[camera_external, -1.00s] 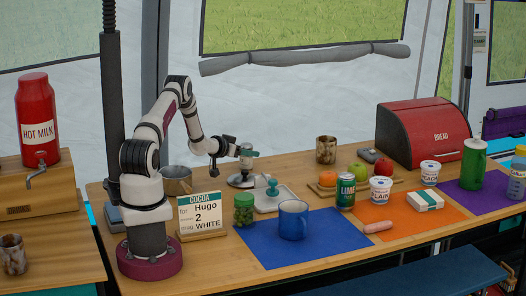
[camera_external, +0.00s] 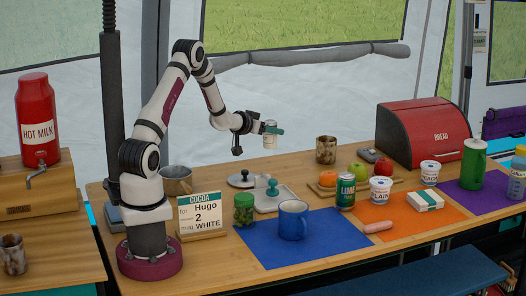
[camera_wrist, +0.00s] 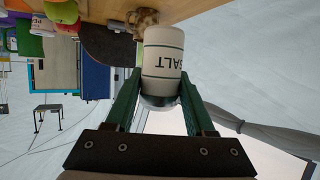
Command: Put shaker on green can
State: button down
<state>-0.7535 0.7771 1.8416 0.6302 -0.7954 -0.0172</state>
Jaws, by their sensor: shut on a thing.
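The shaker (camera_wrist: 163,62) is a white cylinder with green bands and the word SALT, upside down in the wrist view. My gripper (camera_wrist: 152,92) is shut on it, with one green finger on each side. In the external view my gripper (camera_external: 262,130) holds the shaker (camera_external: 270,139) in the air above the back of the table, behind the tray with the teal item. The green can (camera_external: 346,191), labelled LIME, stands upright at the right edge of the blue mat, lower and to the right of the shaker. Nothing is seen on its top.
A fruit board (camera_external: 320,188), a white tub (camera_external: 381,190) and a blue mug (camera_external: 293,220) stand near the can. A brown mug (camera_external: 326,150) stands behind it. A pot lid (camera_external: 247,180) and teal-handled tray (camera_external: 272,198) lie left of it.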

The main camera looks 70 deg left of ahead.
jog(key=w+d+r, duration=0.4)
jog(key=w+d, duration=0.1)
jog(key=d, duration=0.2)
jog(key=w+d+r, duration=0.4)
jog(key=w+d, duration=0.1)
jog(key=d, duration=0.2)
jog(key=s+d+r, duration=0.1)
jog(key=d, duration=1.1)
jog(key=s+d+r, duration=0.1)
jog(key=d+r, duration=0.1)
jog(key=d, duration=0.9)
send_over(347, 175)
notch_tip(347, 175, down, 11)
jog(key=shift+r, duration=0.2)
jog(key=shift+f, duration=0.4)
